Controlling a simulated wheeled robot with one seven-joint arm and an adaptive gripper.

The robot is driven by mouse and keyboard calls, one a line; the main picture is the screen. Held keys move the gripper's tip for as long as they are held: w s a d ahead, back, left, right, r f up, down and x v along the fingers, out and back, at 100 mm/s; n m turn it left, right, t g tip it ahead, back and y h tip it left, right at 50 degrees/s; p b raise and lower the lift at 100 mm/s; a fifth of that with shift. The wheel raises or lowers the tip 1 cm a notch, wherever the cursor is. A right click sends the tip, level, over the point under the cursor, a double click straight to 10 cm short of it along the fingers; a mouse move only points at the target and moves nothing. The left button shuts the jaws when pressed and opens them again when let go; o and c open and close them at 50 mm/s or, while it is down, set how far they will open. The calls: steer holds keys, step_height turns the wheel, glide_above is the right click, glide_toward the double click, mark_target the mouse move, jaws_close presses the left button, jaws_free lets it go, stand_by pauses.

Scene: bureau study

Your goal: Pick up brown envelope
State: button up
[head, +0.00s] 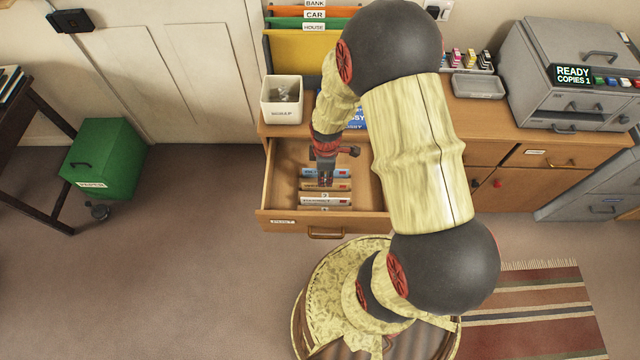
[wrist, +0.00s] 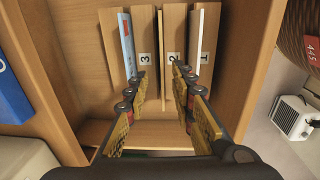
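In the head view the brown envelope (head: 340,187) stands in a slot of the open drawer (head: 281,192), between a light blue envelope (head: 342,173) and a white envelope (head: 318,201). My gripper (head: 326,184) points down into the drawer over the envelopes and hides part of the brown one. In the wrist view my gripper (wrist: 159,76) is open, its fingers apart around the slot area by the "3" and "2" labels. The light blue envelope (wrist: 127,45) is left of the fingers and the white one (wrist: 195,40) right.
On the cabinet top are a white bin (head: 282,103), coloured folders (head: 290,50), a grey tray (head: 477,86) and a grey copier (head: 565,60). A green box (head: 103,157) stands on the floor at left.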

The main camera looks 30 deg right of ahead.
mark_target(325, 184)
step_height(325, 184, down, 6)
steer(key=b, duration=0.3)
steer(key=shift+f, duration=0.25)
steer(key=shift+r, duration=0.1)
steer(key=shift+c, duration=0.9)
steer(key=c, duration=0.4)
jaws_close()
